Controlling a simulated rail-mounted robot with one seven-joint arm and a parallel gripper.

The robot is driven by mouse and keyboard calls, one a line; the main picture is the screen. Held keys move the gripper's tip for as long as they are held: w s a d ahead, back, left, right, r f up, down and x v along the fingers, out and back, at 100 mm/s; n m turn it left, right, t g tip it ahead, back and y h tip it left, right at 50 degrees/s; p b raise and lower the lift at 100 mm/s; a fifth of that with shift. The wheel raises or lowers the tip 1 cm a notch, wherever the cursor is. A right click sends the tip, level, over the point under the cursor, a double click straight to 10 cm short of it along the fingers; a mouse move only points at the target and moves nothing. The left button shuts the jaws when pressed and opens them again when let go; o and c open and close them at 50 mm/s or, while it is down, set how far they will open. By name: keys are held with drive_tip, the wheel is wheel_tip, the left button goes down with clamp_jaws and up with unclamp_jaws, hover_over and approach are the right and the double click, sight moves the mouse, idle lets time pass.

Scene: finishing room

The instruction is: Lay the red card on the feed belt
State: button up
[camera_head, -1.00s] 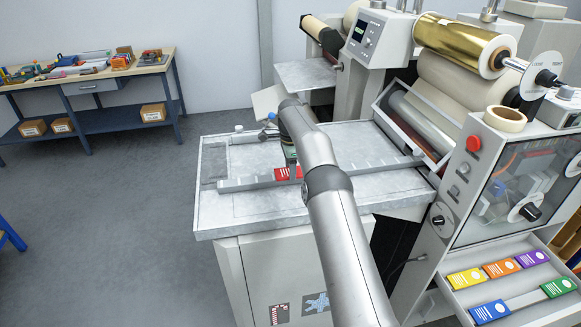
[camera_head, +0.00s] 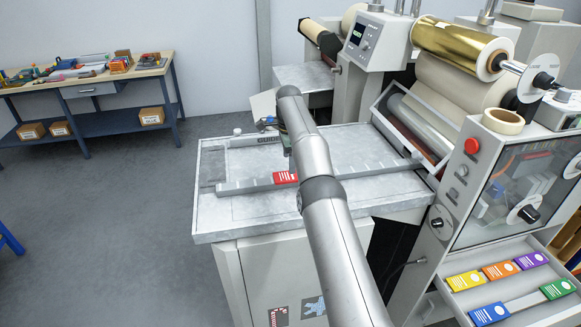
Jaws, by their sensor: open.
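The red card (camera_head: 285,178) with white print lies on the grey metal feed bed (camera_head: 240,209) of the machine, at the long notched guide bar (camera_head: 237,187). I cannot tell a separate belt from this bed. My gripper (camera_head: 287,146) is behind and above the card, mostly hidden by my own arm. It is open and apart from the card. The card's right end is close to my arm's outline in the picture.
A drawer (camera_head: 524,303) at the lower right holds yellow, orange, purple, blue and green cards. Rollers with a gold roll (camera_head: 455,44) stand at the back right. A workbench (camera_head: 88,78) with tools is at the far left.

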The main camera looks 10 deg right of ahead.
drive_tip(key=s+a+r+n, duration=0.1)
drive_tip(key=s+r+n, duration=0.35)
drive_tip(key=r, duration=0.55)
drive_tip(key=s+r+n, duration=0.4)
drive_tip(key=s+r, duration=0.2)
drive_tip(key=s, duration=0.7)
drive_tip(key=s+f+n, duration=0.2)
drive_tip(key=s+n, duration=0.1)
drive_tip(key=s, duration=0.8)
drive_tip(key=s+f+n+t, duration=0.1)
drive_tip(key=s+f+n, duration=0.2)
drive_tip(key=s, duration=0.8)
drive_tip(key=s+f+n, duration=0.3)
drive_tip(key=s, duration=0.8)
drive_tip(key=shift+s+d+f, duration=0.2)
drive_tip(key=shift+s+d, duration=0.1)
drive_tip(key=shift+d, duration=0.15)
